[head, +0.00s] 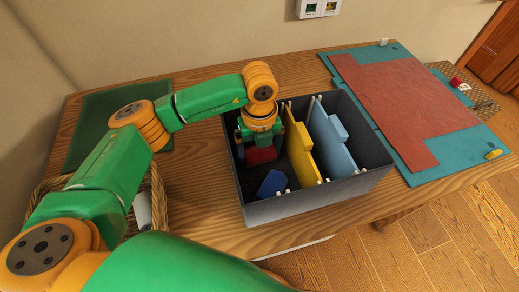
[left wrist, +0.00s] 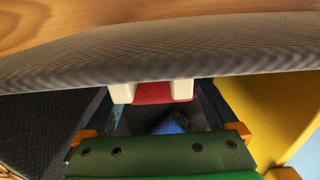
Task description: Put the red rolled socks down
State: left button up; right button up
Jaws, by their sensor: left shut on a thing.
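My left gripper (head: 259,140) reaches down into the left compartment of a dark grey box (head: 290,208). It is shut on the red rolled socks (head: 262,155), which show just below the fingers, inside the box walls. In the left wrist view the red socks (left wrist: 153,93) sit between two pale fingertips, close to the box wall (left wrist: 240,58). Whether they touch the box floor I cannot tell. A blue item (head: 272,183) lies in the same compartment, nearer the front; it also shows in the left wrist view (left wrist: 171,123). My right gripper is not in view.
A yellow divider (head: 299,145) and a light blue divider (head: 332,145) stand right of the gripper. A teal mat (head: 400,140) with a red sheet (head: 405,100) lies right. A green mat (head: 95,125) and a wicker basket (head: 158,200) are left.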

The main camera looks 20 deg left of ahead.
pick_arm(q)
jog(key=o, duration=1)
jog(key=shift+f, duration=0.1)
jog(key=shift+c, duration=0.2)
notch_tip(320, 180, up, 12)
jog(key=shift+r+b, duration=0.2)
jog(key=shift+b, duration=0.1)
